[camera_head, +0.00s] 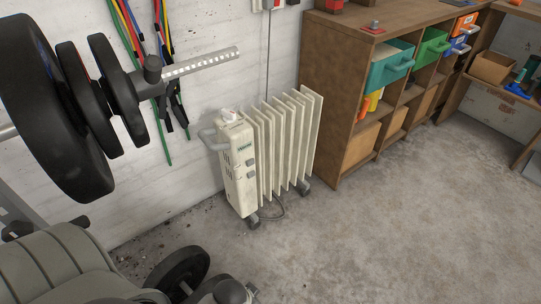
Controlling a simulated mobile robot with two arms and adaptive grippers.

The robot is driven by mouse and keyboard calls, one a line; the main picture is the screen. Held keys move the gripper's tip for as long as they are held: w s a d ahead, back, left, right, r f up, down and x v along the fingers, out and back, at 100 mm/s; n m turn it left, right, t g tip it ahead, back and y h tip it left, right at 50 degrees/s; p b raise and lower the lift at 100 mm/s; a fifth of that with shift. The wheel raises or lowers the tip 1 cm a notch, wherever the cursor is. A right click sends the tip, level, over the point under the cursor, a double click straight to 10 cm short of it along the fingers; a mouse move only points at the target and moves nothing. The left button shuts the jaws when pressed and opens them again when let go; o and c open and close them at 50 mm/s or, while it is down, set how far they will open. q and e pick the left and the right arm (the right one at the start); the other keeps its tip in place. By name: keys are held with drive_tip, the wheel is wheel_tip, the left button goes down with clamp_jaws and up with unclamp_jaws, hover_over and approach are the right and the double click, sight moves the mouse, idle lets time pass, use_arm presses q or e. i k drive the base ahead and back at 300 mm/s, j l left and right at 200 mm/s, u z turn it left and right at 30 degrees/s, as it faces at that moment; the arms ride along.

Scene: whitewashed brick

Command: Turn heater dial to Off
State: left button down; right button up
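The cream oil heater (240,170) stands upright on small dark wheels on the floor, near the white brick wall. A whitish knob with a small reddish mark, which looks like the dial (229,115), sits on top of its left end, next to a grey handle (209,138). The dial's setting is too small to read. Two small grey switches (250,168) show on the heater's end panel. Neither of my grippers can be made out in the head view.
A weight rack with black plates (50,110) juts in at the left. A grey padded bench (50,265) and a black weight (180,272) fill the lower left. A wooden shelf (330,85) with coloured bins stands right of the heater. Concrete floor (370,240) in front right is clear.

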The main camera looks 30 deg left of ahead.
sight(229, 117)
drive_tip(key=u, duration=1.3)
drive_tip(key=i+l+u, duration=0.1)
drive_tip(key=l, duration=0.1)
